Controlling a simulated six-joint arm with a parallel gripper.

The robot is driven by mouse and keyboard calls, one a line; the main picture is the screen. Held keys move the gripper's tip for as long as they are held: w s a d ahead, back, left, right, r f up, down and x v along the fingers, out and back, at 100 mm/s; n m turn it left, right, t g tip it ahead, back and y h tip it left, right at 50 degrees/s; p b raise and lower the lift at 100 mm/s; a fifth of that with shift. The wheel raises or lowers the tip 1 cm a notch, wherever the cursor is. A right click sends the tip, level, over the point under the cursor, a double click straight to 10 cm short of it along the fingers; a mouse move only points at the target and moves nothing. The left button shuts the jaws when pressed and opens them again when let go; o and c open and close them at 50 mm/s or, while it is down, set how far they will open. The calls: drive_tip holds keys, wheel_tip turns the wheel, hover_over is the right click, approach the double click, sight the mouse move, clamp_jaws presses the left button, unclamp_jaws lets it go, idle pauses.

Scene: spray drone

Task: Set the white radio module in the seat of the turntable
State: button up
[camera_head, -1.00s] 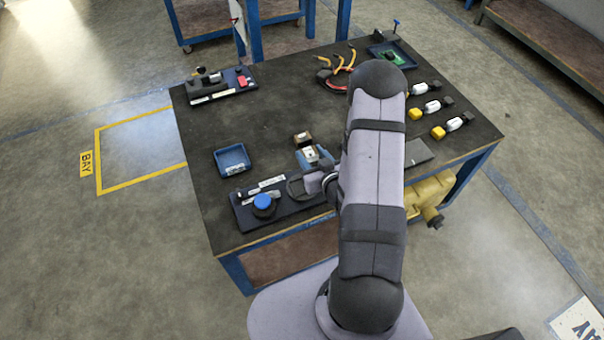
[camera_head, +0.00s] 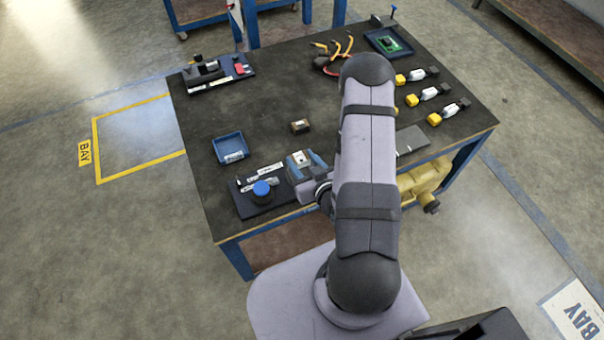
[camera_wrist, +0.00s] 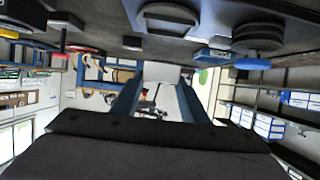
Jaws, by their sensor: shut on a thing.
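The white radio module (camera_head: 300,158) is held between the blue fingers of my gripper (camera_head: 303,163), above the table's front part. In the wrist view a pale block (camera_wrist: 162,72) sits between the two blue fingers (camera_wrist: 160,98). Just left of my gripper is a dark board (camera_head: 247,203) with a round blue-capped knob (camera_head: 261,190) and light strips. I cannot tell for certain which part is the turntable. Its seat is not clearly visible, and my gripper and arm cover the board's right end.
A small brown-and-black block (camera_head: 300,126) lies behind my gripper. A blue tray (camera_head: 229,148) stands at left. Several white-and-yellow parts (camera_head: 426,93) and a grey plate (camera_head: 411,139) are at right. A tool stand (camera_head: 214,72) is at the back left.

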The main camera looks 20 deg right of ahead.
drive_tip(key=shift+f, duration=0.85)
drive_tip(key=shift+f, duration=2.05)
drive_tip(key=shift+f, duration=0.15)
drive_tip(key=o, duration=1.2)
drive_tip(key=shift+c, duration=0.2)
